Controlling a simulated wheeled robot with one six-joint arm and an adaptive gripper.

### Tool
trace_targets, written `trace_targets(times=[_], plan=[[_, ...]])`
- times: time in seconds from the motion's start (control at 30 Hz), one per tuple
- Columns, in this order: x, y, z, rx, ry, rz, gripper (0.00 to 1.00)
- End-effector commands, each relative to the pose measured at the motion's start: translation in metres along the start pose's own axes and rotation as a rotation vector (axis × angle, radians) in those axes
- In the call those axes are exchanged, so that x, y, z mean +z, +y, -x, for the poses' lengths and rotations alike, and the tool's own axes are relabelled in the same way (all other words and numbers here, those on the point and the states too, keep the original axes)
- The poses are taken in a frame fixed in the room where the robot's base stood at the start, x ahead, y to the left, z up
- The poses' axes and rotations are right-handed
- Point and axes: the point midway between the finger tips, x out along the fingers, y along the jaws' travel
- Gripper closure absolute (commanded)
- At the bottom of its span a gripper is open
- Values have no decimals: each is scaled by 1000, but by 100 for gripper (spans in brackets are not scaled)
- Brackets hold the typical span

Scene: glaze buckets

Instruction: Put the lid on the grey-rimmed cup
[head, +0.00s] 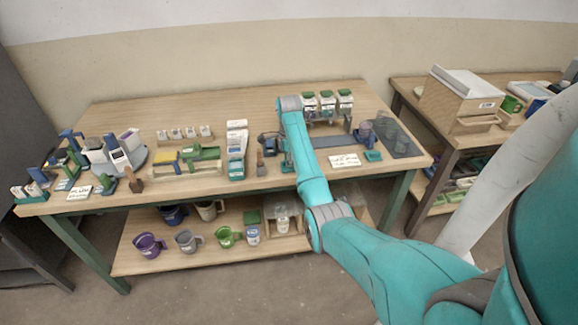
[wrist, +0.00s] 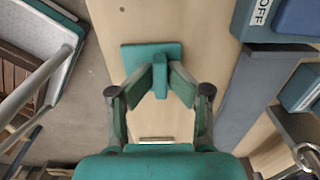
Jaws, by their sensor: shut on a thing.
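My gripper (wrist: 160,82) is shut on the upright tab of a teal square lid (wrist: 133,54) in the wrist view. The lid is held by its tab, with wooden surface seen beyond it. In the head view my arm hides most of the gripper and the lid. A tinted see-through cup (head: 364,134) stands at the right of the table, away from my gripper. I cannot tell for sure whether its rim is grey. Part of a round grey rim (wrist: 308,156) shows at the lower right of the wrist view, cut off by the edge.
Green-topped jars (head: 327,101) stand at the back. A blue-grey strip (wrist: 243,98) runs beside my gripper. Several mugs sit on the lower shelf (head: 150,262).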

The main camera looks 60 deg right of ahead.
Motion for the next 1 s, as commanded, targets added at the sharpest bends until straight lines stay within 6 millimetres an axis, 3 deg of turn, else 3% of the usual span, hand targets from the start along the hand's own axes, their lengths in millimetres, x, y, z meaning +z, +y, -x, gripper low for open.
trace_targets(times=[0.03,0.27,0.33,1.0], plan=[[0,4,-7,13,1,0,92],[0,4,-6,14,1,0,94],[0,4,-3,14,1,0,100],[0,1,48,4,0,0,100]])
